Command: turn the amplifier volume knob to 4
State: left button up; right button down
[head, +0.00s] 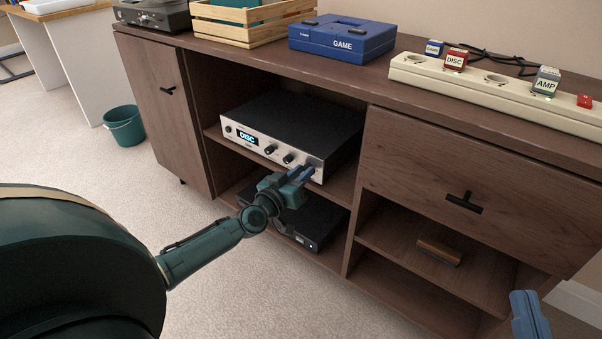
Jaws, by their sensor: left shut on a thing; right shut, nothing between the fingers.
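The amplifier (300,120) is a black box with a silver front on the cabinet's upper middle shelf. Its lit display (247,137) reads DISC. Two dark knobs show on the front, one left of the middle (270,149) and one right of it (288,158). My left gripper (306,172) is at the right end of the front, shut on a knob there, taken as the volume knob. The fingers hide this knob and its scale, so its setting cannot be read. My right gripper (528,306) is shut and empty at the lower right, away from the amplifier.
A black device (318,222) sits on the shelf below, partly behind my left arm. A power strip (500,90) with labelled plugs, a blue GAME case (342,38) and a wooden crate (240,30) stand on the cabinet top. A brown block (438,251) lies on the right shelf.

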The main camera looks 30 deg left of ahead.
pick_arm(q)
jog(key=shift+a+n, duration=0.1)
jog(key=shift+n, duration=3.9)
pick_arm(e)
jog(key=shift+s+f+m, duration=0.1)
jog(key=shift+f+m, duration=0.2)
jog(key=shift+f, duration=0.1)
pick_arm(q)
jog(key=o, duration=1)
